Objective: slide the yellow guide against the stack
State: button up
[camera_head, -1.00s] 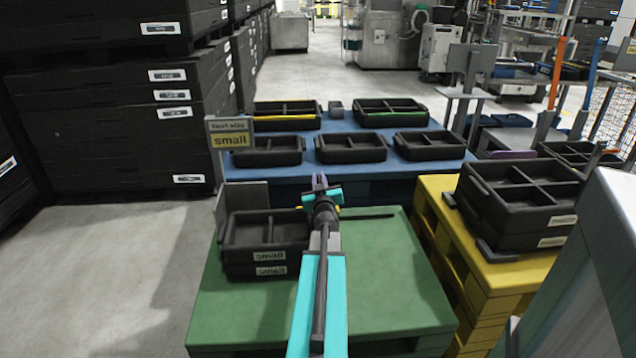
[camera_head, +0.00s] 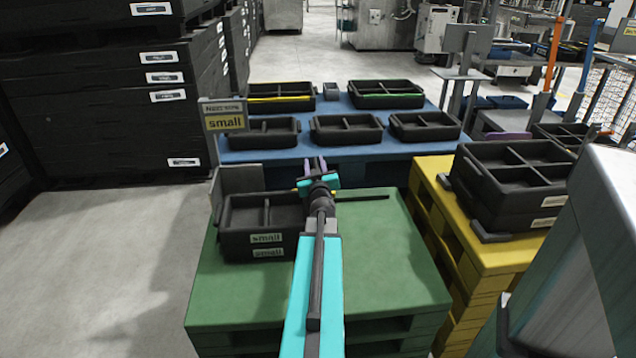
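A stack of black divided trays labelled "small" (camera_head: 266,238) sits at the left of the green pallet (camera_head: 390,265). My gripper (camera_head: 318,168) is beyond the stack's right rear corner, with two purple fingers pointing away from me. The fingers look apart with nothing seen between them, but they are small here. Whether they touch the guide cannot be told.
A dark rail (camera_head: 362,198) lies along the green pallet's back, right of my gripper. A blue pallet (camera_head: 350,100) with several trays lies behind. A yellow pallet (camera_head: 490,258) bears more trays (camera_head: 515,185) at right.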

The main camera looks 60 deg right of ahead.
aim_at(316, 167)
jog(key=v, duration=0.3)
jog(key=shift+s+a, duration=0.25)
jog(key=p+v, duration=0.2)
jog(key=v, duration=0.1)
jog(key=shift+r+p, duration=0.15)
jog(key=shift+p, duration=0.75)
jog(key=p, duration=0.3)
jog(key=shift+s+a+p, duration=0.1)
jog(key=shift+a+p, duration=0.25)
jog(key=shift+a, duration=0.05)
jog(key=p+v, duration=0.1)
jog(key=p, duration=0.4)
jog(key=shift+s+a, duration=0.25)
jog(key=shift+a, duration=0.05)
jog(key=shift+f+p+v, duration=0.1)
jog(key=shift+p+v, duration=0.6)
jog(key=shift+p, duration=0.1)
jog(key=shift+f+p+v, duration=0.15)
jog(key=shift+p+v, duration=0.55)
jog(key=shift+p, duration=0.1)
